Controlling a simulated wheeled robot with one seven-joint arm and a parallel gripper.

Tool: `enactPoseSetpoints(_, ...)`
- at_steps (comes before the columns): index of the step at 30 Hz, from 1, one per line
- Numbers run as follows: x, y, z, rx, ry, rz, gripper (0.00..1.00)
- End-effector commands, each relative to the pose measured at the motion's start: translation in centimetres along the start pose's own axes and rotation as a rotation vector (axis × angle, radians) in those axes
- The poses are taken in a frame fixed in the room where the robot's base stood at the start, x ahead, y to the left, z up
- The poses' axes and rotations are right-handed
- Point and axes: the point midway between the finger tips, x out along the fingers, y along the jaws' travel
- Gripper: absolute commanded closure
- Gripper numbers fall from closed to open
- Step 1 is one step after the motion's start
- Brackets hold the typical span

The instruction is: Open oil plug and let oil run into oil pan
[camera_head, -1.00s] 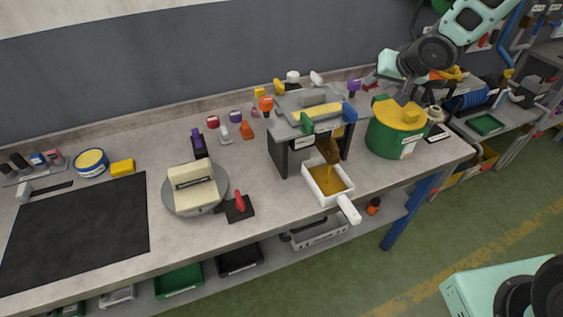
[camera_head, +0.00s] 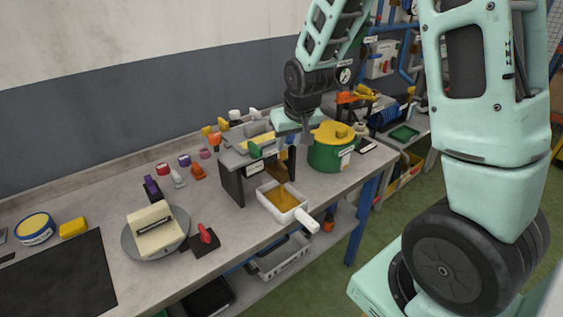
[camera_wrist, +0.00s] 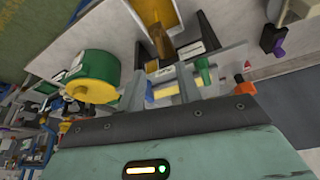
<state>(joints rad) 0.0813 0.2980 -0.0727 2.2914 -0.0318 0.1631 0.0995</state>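A grey stand (camera_head: 232,185) holds a housing with coloured handles; a green handle (camera_head: 255,151) is at its front, and it also shows in the wrist view (camera_wrist: 203,73). Brown oil (camera_head: 283,165) runs down from under the stand into the white oil pan (camera_head: 301,208), which holds amber oil. The pan shows at the top of the wrist view (camera_wrist: 176,8). My gripper (camera_wrist: 161,82) is over the stand's right end, fingers apart. A small blue part (camera_wrist: 149,92) shows between the fingers, apparently not clamped. The plug itself I cannot make out.
A green drum (camera_head: 330,158) with a yellow lid stands close right of my gripper. A round turntable (camera_head: 177,250) with a cream block and a red-lever box (camera_head: 206,240) are to the left. Several coloured handles lie behind. The bench's front edge is near the pan.

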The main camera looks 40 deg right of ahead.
Motion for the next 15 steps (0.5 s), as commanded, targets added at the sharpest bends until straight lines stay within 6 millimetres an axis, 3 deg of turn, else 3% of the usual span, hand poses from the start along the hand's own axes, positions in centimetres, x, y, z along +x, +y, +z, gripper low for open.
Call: enactPoseSetpoints(15,8.1,0.0,0.0,0.000,-0.003,0.000,0.65)
